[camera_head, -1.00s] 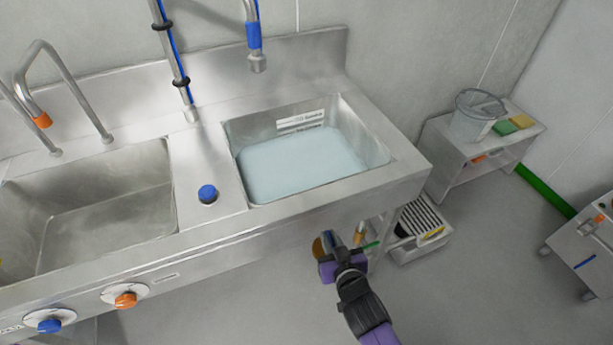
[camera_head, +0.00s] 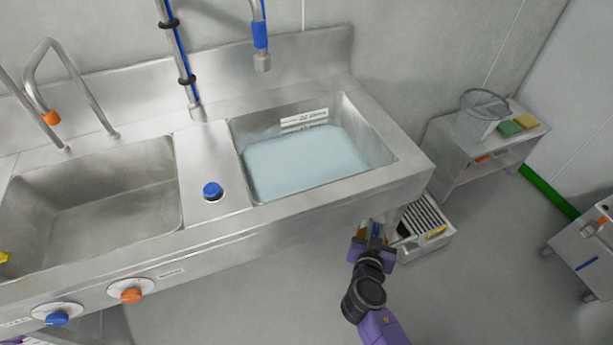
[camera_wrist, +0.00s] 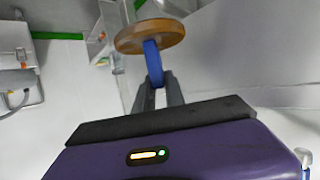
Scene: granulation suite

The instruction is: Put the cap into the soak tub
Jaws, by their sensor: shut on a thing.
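The cap (camera_wrist: 150,36), a brown disc with a blue grip below it, is in my gripper (camera_wrist: 157,82) in the wrist view. The fingers are shut on the blue grip, and the disc stands out beyond the fingertips. In the head view my gripper (camera_head: 375,243) is in front of the sink unit, below its front edge at the right end; the cap is mostly hidden there. The soak tub (camera_head: 378,138) appears to be the right-hand steel basin with pale blue liquid in it. My gripper is outside it, apart from it.
The sink's front rim (camera_head: 330,199) lies between my gripper and the basin. A blue tap (camera_head: 261,36) hangs behind the basin. An empty left basin (camera_head: 110,215) and blue knob (camera_head: 212,191) are to the left. A grated step (camera_head: 427,222) and bucket stand (camera_head: 485,155) are right.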

